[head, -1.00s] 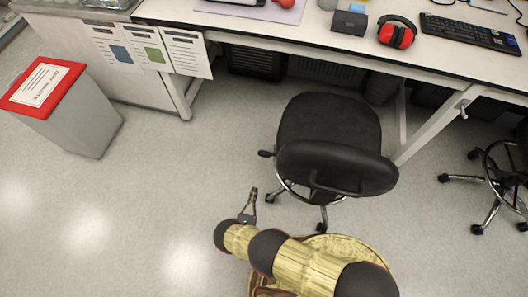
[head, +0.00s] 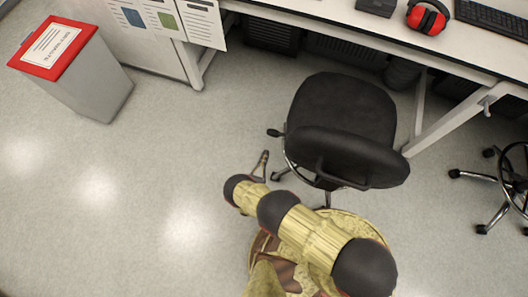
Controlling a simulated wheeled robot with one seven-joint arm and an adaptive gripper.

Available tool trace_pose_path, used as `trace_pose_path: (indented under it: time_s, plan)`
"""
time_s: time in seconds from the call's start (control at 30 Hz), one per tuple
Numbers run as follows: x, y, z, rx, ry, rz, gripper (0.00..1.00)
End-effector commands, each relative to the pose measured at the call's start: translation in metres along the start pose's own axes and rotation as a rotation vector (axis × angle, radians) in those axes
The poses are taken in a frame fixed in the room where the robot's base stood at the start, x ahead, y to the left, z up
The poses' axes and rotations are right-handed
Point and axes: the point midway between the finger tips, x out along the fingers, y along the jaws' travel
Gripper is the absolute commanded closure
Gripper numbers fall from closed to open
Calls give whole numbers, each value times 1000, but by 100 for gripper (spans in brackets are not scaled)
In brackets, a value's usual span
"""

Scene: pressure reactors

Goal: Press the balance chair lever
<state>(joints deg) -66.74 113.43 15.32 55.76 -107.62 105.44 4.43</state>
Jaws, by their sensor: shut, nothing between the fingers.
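The black balance chair (head: 345,112) stands in front of the bench, with its backrest toward me. Its lever (head: 274,133) is a short dark handle that sticks out to the left from under the seat. My gripper (head: 265,155) is shut and empty. It points up in the picture, just below and left of the lever, with a small gap showing between them. The chair's post and part of its base are hidden by the seat and backrest.
A grey bin with a red lid (head: 52,48) stands at the upper left. The white bench (head: 330,27) runs along the back, with red ear defenders (head: 428,17) on it. Another chair's base (head: 510,190) is at the right edge. The floor (head: 130,190) at left is clear.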

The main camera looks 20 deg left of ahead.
Motion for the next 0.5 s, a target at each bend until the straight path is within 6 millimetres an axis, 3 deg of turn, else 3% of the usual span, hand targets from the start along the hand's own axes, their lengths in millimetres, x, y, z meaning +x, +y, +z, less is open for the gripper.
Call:
trace_pose_path:
  time_s: [0.3, 0.5]
  plan:
    - [63, -1, -1, 0, -1, -5, 100]
    - [68, 1, 25, 0, -1, 1, 100]
